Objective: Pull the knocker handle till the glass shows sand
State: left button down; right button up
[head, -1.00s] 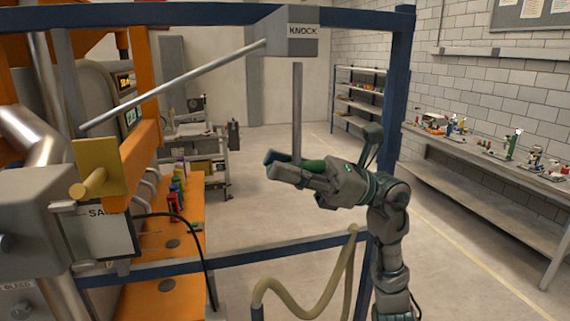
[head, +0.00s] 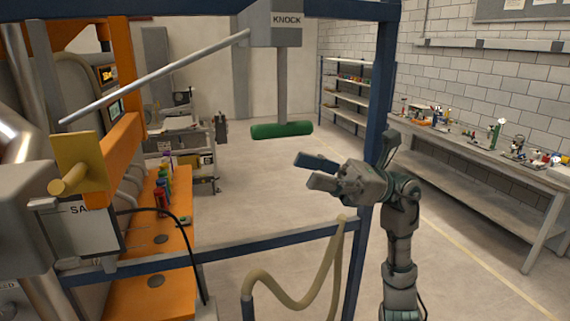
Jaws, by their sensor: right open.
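The green knocker handle (head: 282,130) is a crossbar at the bottom of a grey rod (head: 283,85), which hangs from a grey box marked KNOCK (head: 270,24). My right gripper (head: 312,172) is open and empty. It is below and to the right of the handle in the picture, apart from it, with its fingers pointing left. A pale panel with the letters SA (head: 88,228) is at the left, partly hidden by a grey housing. I cannot tell whether sand shows there. My left gripper is not in view.
A slanted grey bar (head: 160,75) runs left from the KNOCK box. A yellow block with a peg (head: 80,162) sits above the panel. Blue frame bars (head: 215,243) and a beige hose (head: 300,295) are near my right arm. Open floor lies behind.

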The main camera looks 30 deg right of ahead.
jog(key=v, duration=0.4)
jog(key=shift+a, duration=0.2)
jog(key=shift+d, duration=0.1)
